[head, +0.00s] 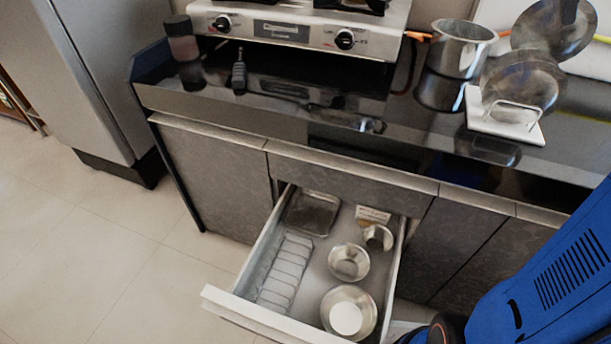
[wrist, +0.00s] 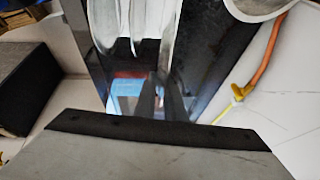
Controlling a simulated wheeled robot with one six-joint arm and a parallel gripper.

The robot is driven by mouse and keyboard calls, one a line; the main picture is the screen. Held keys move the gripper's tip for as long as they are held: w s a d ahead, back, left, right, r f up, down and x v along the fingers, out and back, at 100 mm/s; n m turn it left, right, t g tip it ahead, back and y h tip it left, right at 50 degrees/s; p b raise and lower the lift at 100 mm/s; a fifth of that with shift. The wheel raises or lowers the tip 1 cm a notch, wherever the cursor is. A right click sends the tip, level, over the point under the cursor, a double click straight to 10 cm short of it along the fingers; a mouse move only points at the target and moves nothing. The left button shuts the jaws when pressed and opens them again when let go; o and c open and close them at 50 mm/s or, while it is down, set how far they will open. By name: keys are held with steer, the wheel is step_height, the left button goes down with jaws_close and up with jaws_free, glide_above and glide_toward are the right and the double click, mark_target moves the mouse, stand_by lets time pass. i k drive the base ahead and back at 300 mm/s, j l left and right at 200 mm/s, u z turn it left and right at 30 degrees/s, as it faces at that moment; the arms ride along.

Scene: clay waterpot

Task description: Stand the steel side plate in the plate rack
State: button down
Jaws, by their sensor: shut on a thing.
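A round steel plate (head: 545,32) hangs at the top right of the head view, above and behind the plate rack. The plate rack (head: 487,122) has a white base and wire loops and stands on the dark counter. Another round steel plate (head: 522,85) stands upright in it. In the wrist view my gripper's dark fingers (wrist: 160,95) point up the picture, with pale streaked steel surfaces beyond them. The grip itself is hard to make out there.
A steel pot (head: 462,50) stands left of the rack, near the stove (head: 300,28). An open drawer (head: 240,310) below holds bowls, a tray and a wire grid. An orange handle (wrist: 268,55) shows in the wrist view. The glossy counter is clear in front of the pot.

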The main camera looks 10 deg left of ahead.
mark_target(277, 295)
steer(key=k+j+z, duration=0.1)
steer(key=z, duration=0.35)
steer(key=k+z, duration=0.6)
steer(key=z, duration=0.25)
steer(key=k+j+z, duration=0.1)
steer(key=z, duration=0.35)
steer(key=k+z, duration=0.3)
steer(key=z, duration=0.15)
steer(key=k+l+z, duration=0.1)
steer(key=k+z, duration=0.15)
steer(key=z, duration=0.15)
steer(key=k+j, duration=0.15)
steer(key=k, duration=0.25)
steer(key=u, duration=0.45)
steer(key=k+j+u, duration=0.1)
steer(key=u, duration=0.35)
steer(key=j+u, duration=0.1)
steer(key=u, duration=0.35)
steer(key=k+j+u, duration=0.1)
steer(key=u, duration=0.35)
steer(key=j+u, duration=0.1)
steer(key=u, duration=0.35)
steer(key=j+u, duration=0.1)
steer(key=u, duration=0.35)
